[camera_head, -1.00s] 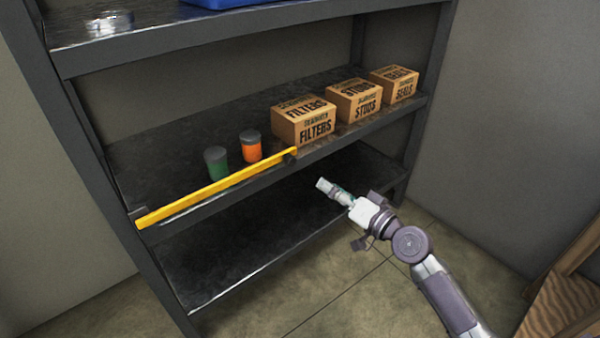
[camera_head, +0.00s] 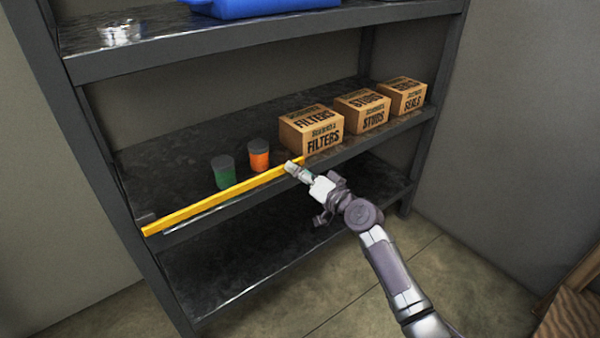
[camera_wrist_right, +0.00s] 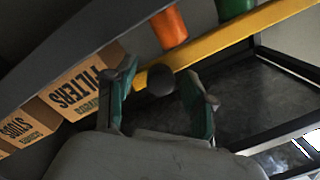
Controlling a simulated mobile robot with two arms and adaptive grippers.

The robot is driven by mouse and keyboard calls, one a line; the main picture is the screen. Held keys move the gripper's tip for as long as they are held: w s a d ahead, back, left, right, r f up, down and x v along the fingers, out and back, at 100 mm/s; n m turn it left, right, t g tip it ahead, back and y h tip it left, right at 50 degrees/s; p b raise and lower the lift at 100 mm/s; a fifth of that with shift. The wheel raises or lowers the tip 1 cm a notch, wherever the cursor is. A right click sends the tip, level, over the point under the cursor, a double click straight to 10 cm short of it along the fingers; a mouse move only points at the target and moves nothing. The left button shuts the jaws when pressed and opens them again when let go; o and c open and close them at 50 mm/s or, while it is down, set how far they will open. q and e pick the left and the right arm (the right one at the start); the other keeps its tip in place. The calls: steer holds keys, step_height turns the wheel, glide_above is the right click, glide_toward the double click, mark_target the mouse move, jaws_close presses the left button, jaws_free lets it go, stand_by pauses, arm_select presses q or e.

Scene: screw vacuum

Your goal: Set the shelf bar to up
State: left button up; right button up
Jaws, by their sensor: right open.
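The yellow shelf bar (camera_head: 220,197) lies along the front edge of the middle shelf, roughly parallel to it, from the left post to the filters box. It also crosses the top of the right wrist view (camera_wrist_right: 235,35). A dark round knob (camera_wrist_right: 160,80) is at its end by the filters box. My right gripper (camera_head: 291,167) is at that end of the bar in the head view. In the wrist view its two green-padded fingers (camera_wrist_right: 158,88) are apart, with the knob seen between them. Contact cannot be told. My left gripper is not in view.
A green jar (camera_head: 223,172) and an orange jar (camera_head: 259,156) stand behind the bar. Boxes marked filters (camera_head: 311,131), studs (camera_head: 362,111) and seals (camera_head: 402,96) stand to the right. A blue container (camera_head: 255,6) is on the upper shelf. The lower shelf (camera_head: 230,262) looks empty.

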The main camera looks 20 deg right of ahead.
jaws_close()
steer(key=shift+r, duration=0.15)
stand_by(0.4)
